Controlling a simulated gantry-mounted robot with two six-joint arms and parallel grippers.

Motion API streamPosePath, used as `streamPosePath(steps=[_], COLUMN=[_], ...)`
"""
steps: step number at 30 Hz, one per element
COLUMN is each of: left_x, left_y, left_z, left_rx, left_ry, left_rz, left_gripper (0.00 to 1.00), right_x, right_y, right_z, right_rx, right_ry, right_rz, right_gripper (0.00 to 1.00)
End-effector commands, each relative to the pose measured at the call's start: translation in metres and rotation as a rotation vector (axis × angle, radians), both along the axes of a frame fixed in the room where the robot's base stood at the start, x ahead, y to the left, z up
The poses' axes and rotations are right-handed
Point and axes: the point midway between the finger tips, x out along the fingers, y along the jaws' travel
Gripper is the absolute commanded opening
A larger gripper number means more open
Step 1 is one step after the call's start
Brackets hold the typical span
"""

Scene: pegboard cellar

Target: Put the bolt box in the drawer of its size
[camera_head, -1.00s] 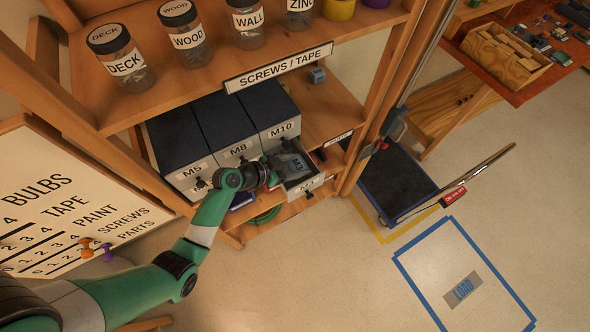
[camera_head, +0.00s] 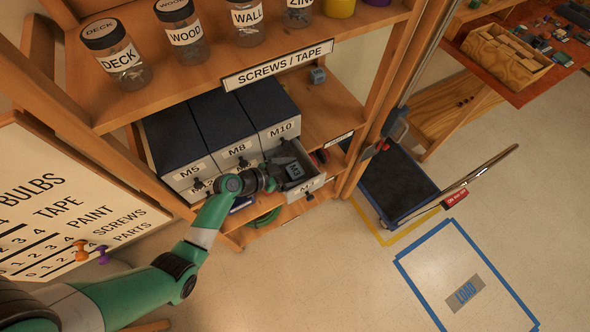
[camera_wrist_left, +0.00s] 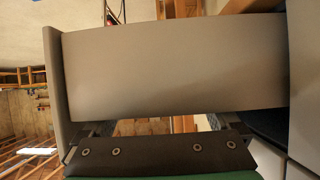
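The small blue-grey bolt box (camera_head: 294,170) lies inside a pulled-out drawer (camera_head: 305,187) in the lower row of the cabinet; the size marks on both are too small to read surely. My left gripper (camera_head: 270,182) is at the left side of this drawer, apart from the box. In the left wrist view, a large grey panel (camera_wrist_left: 170,65), seemingly the drawer's side, fills the middle. The left gripper's fingers (camera_wrist_left: 160,128) are spread apart there with nothing clearly between them. Their tips are partly hidden. My right gripper is not in view.
The dark-topped cabinet (camera_head: 218,117) has drawers marked M5, M8 and M10 above. A shelf (camera_head: 235,50) with jars is overhead. A small blue-grey block (camera_head: 317,75) sits at the back right of the cabinet's shelf. A cart (camera_head: 395,182) stands right, with open floor before it.

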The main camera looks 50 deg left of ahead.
Motion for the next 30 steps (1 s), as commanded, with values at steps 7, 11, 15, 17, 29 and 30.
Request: streamPosePath(steps=[7,11,15,17,29,30], left_x=[0.000,-0.016,-0.031,-0.034,-0.034,-0.034], left_y=[0.000,0.005,0.009,0.009,0.009,0.009], left_z=[0.006,0.013,0.021,0.022,0.022,0.022], left_rx=[0.000,0.000,0.000,0.000,0.000,0.000], left_ry=[0.000,0.000,-0.001,0.000,0.000,0.000], left_rz=[0.000,0.002,0.002,0.001,0.000,0.000], left_gripper=[0.95,0.95,0.95,0.95,0.95,0.95], right_x=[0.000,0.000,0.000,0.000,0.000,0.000], right_y=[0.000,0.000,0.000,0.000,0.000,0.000], right_z=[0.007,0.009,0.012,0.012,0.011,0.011], right_rx=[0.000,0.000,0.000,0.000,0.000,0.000], right_ry=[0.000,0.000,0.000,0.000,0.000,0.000], right_rz=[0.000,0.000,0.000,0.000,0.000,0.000], right_gripper=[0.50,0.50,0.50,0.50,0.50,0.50])
